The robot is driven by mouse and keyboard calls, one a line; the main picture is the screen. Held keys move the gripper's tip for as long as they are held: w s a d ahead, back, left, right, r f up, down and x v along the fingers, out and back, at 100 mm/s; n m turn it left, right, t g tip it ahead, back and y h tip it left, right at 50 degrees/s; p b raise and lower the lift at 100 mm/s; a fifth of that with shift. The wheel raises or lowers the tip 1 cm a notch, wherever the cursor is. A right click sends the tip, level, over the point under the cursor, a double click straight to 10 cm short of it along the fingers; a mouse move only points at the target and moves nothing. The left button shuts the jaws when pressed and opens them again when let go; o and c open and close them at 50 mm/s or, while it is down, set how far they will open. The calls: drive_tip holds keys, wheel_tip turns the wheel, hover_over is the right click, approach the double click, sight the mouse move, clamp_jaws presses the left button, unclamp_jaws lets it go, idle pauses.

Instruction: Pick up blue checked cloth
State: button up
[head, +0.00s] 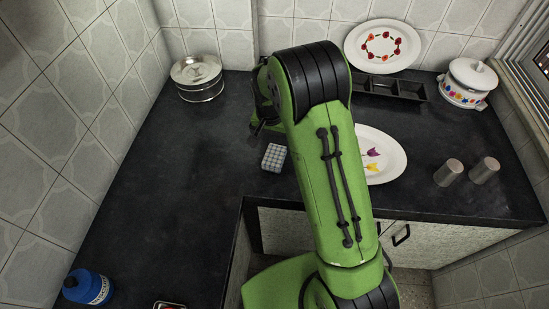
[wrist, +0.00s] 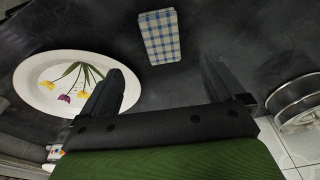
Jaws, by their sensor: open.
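The blue checked cloth (head: 273,157) is a small folded rectangle lying flat on the dark counter, left of my green arm in the head view. In the wrist view the cloth (wrist: 159,37) shows blue and white checks at the top middle, beyond my fingertips and between their lines. My gripper (wrist: 166,78) is open and empty, with its two dark fingers spread apart. In the head view my gripper (head: 262,122) is partly hidden by my arm, above the counter and behind the cloth. The gripper and cloth are apart.
A white oval plate with tulips (head: 388,160) lies right of the cloth, partly behind my arm. Two steel tumblers (head: 448,172) (head: 484,170) stand further right. A round steel container (head: 198,78) is at the back left. A blue bottle (head: 88,287) stands front left. The left counter is mostly clear.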

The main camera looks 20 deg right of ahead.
sight(274, 155)
drive_tip(key=f, duration=0.4)
drive_tip(key=w+f, duration=0.1)
drive_tip(key=f, duration=0.3)
drive_tip(key=w+f+b, duration=0.1)
drive_tip(key=f, duration=0.2)
drive_tip(key=shift+d+f, duration=0.4)
drive_tip(key=shift+s, duration=0.1)
drive_tip(key=c, duration=1)
wheel_tip(274, 155, up, 10)
drive_tip(key=shift+r+p, duration=0.1)
drive_tip(key=shift+p, duration=0.45)
drive_tip(key=shift+c, duration=0.2)
